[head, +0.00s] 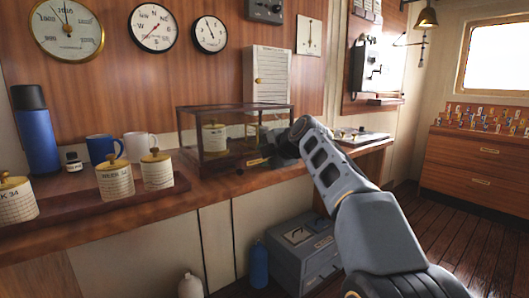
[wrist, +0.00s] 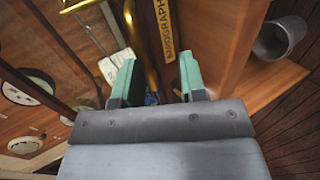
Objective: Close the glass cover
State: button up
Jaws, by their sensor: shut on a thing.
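The glass cover (head: 235,108) is a dark-framed glass case on the wooden counter. It looks upright in the head view; whether its lower edge is fully seated is hard to tell. A cream drum with a brass top (head: 214,138) shows inside. My gripper (head: 274,156) is at the case's front right, its fingers partly hidden by my arm. In the wrist view its green fingers (wrist: 157,72) stand on either side of a brass bar (wrist: 142,45), which looks like the cover's handle. A brass barograph nameplate (wrist: 165,28) is just beyond.
Lidded cream drums (head: 157,172), blue mug (head: 104,149), white mug (head: 139,146) and blue flask (head: 36,130) stand left of the case. A white louvred box (head: 268,75) stands behind it. A grey cabinet (head: 300,252) is below the counter. Floor at right is clear.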

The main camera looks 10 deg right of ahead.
jog(key=shift+o, duration=0.8)
jog(key=shift+w+f, duration=0.1)
jog(key=shift+f, duration=0.5)
jog(key=shift+r, duration=0.1)
jog(key=shift+s+d+r, duration=0.1)
jog(key=shift+s+r, duration=0.05)
jog(key=shift+s, duration=0.05)
jog(key=p+v, duration=0.2)
jog(key=v, duration=1.1)
jog(key=shift+s+r, duration=0.2)
jog(key=shift+r, duration=0.2)
